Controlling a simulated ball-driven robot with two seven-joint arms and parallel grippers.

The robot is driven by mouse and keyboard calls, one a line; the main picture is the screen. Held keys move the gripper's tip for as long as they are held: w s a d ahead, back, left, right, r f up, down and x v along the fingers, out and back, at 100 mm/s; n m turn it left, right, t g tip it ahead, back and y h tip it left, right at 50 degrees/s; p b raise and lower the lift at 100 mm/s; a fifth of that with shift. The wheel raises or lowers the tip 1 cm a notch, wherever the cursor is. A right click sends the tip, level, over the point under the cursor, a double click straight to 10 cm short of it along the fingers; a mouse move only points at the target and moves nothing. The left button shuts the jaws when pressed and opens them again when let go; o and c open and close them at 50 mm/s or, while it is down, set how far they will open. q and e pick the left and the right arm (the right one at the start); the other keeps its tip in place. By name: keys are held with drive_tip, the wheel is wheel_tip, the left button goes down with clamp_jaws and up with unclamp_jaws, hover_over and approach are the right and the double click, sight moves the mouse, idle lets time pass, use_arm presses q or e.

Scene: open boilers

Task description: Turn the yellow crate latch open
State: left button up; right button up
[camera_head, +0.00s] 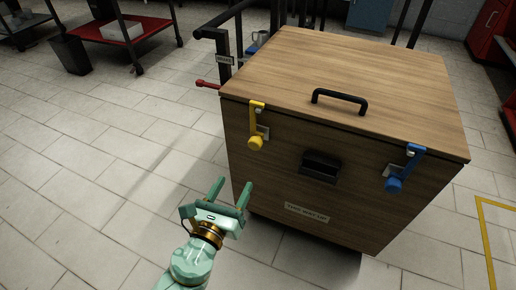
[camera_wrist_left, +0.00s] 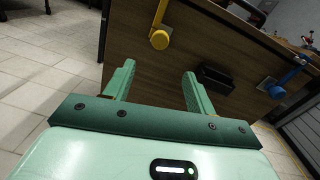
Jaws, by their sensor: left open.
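The yellow latch (camera_head: 256,127) is on the front of the wooden crate (camera_head: 270,185), near its left corner. Its arm hangs down from the lid edge and ends in a round yellow knob. It also shows in the left wrist view (camera_wrist_left: 160,38), at the top, ahead of the fingers. My left gripper (camera_head: 231,187) is open and empty, below and left of the yellow latch and apart from it. In the left wrist view its fingers (camera_wrist_left: 156,85) are spread with nothing between them. My right gripper is not in view.
A blue latch (camera_head: 397,176) hangs on the crate's front right. A black handle (camera_head: 340,101) is on the lid and a black recessed pull (camera_head: 321,166) on the front. A black rail with a red lever (camera_head: 208,85) stands behind left. The floor at left is clear.

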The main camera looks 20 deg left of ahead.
use_arm(q)
approach(254, 147)
drive_tip(key=w, duration=1)
drive_tip(key=shift+a+f, duration=0.1)
drive_tip(key=shift+w, duration=0.5)
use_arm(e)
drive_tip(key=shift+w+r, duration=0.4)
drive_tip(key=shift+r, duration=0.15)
use_arm(q)
drive_tip(key=c, duration=1.2)
